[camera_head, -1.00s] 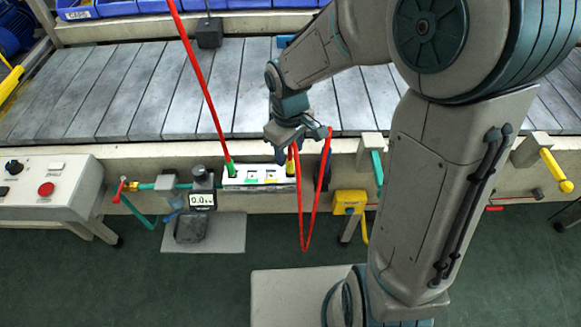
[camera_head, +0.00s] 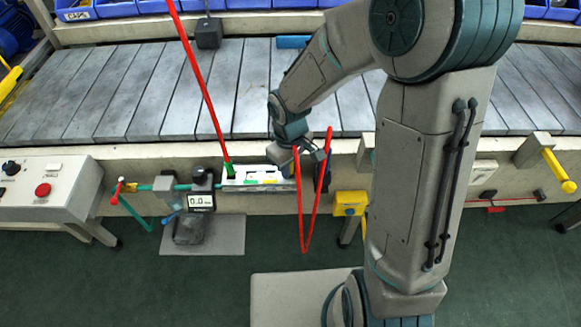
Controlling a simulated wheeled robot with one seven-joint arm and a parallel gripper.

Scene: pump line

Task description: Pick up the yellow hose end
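A red hose (camera_head: 303,235) hangs in a narrow loop in front of the conveyor's front rail. Its left strand runs up to my gripper (camera_head: 299,170), at the right end of the white block (camera_head: 243,173). The yellow hose end is not clearly visible; my gripper and wrist cover the area at the top of that strand. My gripper points down there, and its fingers are too small and overlapped to tell whether they hold anything. A second red hose (camera_head: 196,75) comes down from above to a green end (camera_head: 229,170) standing at the white block's left part.
A gauge (camera_head: 201,199) reading 0.0 stands left of the white block. A control box with a red button (camera_head: 43,190) is at far left. A yellow box (camera_head: 350,204) and a yellow handle (camera_head: 558,171) are to the right. The slatted conveyor (camera_head: 130,90) is mostly clear.

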